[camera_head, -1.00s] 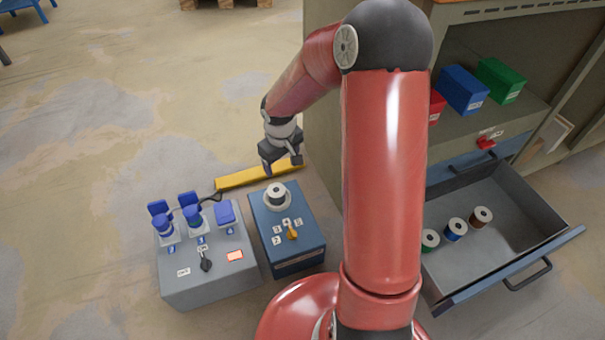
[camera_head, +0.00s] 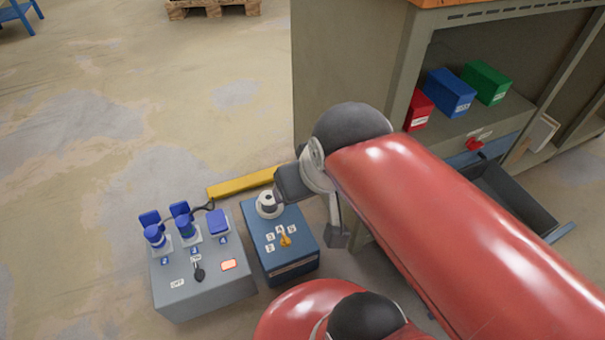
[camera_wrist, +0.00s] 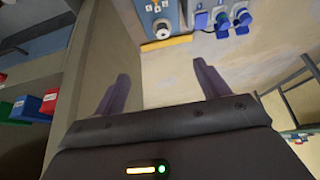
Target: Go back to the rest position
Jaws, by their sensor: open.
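My gripper (camera_wrist: 160,70) is open in the wrist view, with its two dark fingers apart and nothing between them. In the head view my red arm is folded, and the gripper is mostly hidden behind it. The grey socket box (camera_head: 205,285) with blue plugs (camera_head: 185,227) stands on the floor at left. The blue box (camera_head: 290,262) with a white round fitting (camera_head: 269,204) and an orange knob (camera_head: 285,240) stands next to it. Both boxes also show upside down at the top of the wrist view, apart from the fingers.
A yellow bar (camera_head: 240,184) lies on the floor behind the boxes. The cabinet (camera_head: 345,80) at right holds red (camera_head: 418,110), blue (camera_head: 450,92) and green (camera_head: 486,82) boxes. Its open drawer (camera_head: 520,200) is partly hidden by my arm.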

